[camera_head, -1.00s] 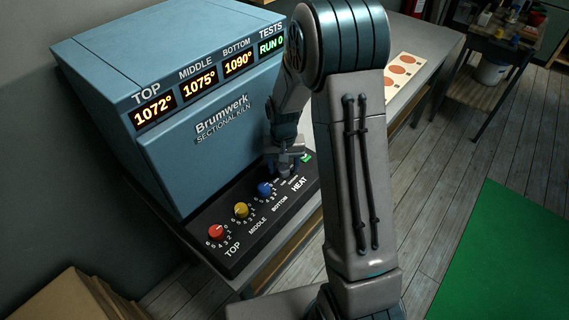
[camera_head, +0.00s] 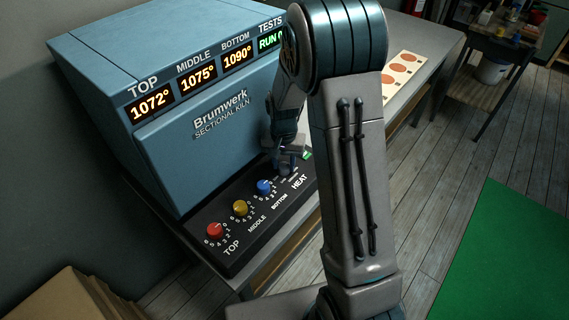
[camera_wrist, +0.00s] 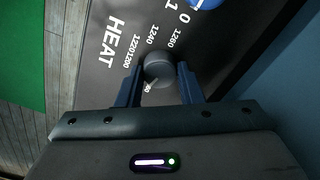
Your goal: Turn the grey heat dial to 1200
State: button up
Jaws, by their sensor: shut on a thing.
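The grey heat dial (camera_wrist: 158,70) sits on the black control panel beside the word HEAT. The labels 1200, 1220, 1240 and 1260 run around it in the wrist view. The fingers of my gripper (camera_wrist: 159,84) are shut on the dial, one on each side. A label at the dial's lower left is partly hidden, and I cannot read the pointer's setting for certain. In the head view my gripper (camera_head: 287,166) is down at the right end of the panel and mostly covers the dial.
The blue dial (camera_head: 264,187) is close to my gripper on its left. The yellow dial (camera_head: 240,208) and red dial (camera_head: 215,230) are farther along. The kiln (camera_head: 195,125) rises behind the panel, with displays reading 1072°, 1075° and 1090°. A green light (camera_head: 307,155) is at the right.

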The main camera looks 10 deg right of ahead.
aim_at(283, 165)
jog(key=m+b, duration=0.1)
jog(key=m, duration=0.4)
jog(key=shift+a+m, duration=0.1)
jog(key=shift+m, duration=0.2)
jog(key=m, duration=0.4)
jog(key=shift+w+r+m+p, duration=0.1)
jog(key=shift+m+p, duration=0.2)
jog(key=shift+m, duration=0.1)
jog(key=o, duration=1)
jog(key=shift+a, duration=0.1)
notch_tip(283, 165, up, 14)
jog(key=shift+f+b, duration=0.1)
jog(key=shift+b, duration=0.4)
